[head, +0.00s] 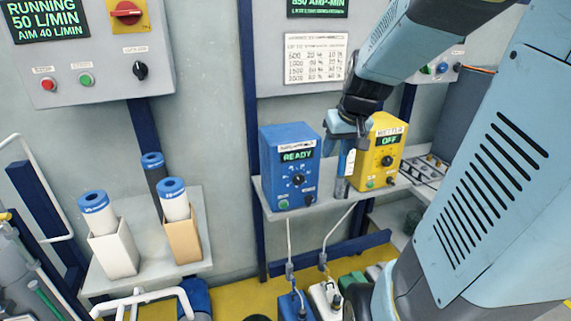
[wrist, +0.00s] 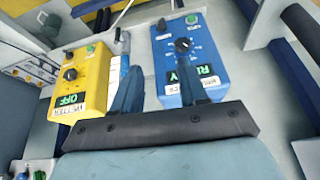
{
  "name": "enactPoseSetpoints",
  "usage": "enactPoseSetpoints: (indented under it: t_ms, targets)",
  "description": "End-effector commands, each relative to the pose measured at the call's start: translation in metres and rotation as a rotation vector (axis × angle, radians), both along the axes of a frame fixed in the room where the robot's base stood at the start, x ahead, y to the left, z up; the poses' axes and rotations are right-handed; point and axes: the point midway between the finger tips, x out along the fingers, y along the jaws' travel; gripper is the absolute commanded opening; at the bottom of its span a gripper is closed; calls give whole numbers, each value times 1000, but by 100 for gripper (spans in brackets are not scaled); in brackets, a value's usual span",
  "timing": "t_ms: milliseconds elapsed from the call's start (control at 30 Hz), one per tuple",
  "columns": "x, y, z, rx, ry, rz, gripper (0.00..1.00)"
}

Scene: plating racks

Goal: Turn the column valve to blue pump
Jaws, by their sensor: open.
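The blue pump box (head: 278,166) reads READY and stands on the grey shelf (head: 328,203). It shows in the wrist view (wrist: 211,47) at right, with a black dial (wrist: 184,44). The yellow box (head: 377,160) reads OFF and stands to its right; it shows in the wrist view (wrist: 88,85) at left. My gripper (head: 346,168) is open and points down between the boxes. In the wrist view my gripper (wrist: 159,64) has one finger over the gap and one over the blue box. A slim piece with a white label is in the gap, partly hidden. I cannot make out a column valve for certain.
A wall panel (head: 88,88) with a red rotary switch and a black knob is at upper left. Blue-capped cylinders stand in holders on a left shelf (head: 205,267). Containers with tubes are on the floor below the boxes. My arm hides the right side.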

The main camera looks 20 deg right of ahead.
Motion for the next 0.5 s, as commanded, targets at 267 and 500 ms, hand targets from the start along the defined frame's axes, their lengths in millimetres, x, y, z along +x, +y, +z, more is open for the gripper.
enactPoseSetpoints:
  t_ms: [267,500]
  targets:
    - [47,-66,-60,23,25,-62,43]
    - [65,-110,-101,30,32,-104,43]
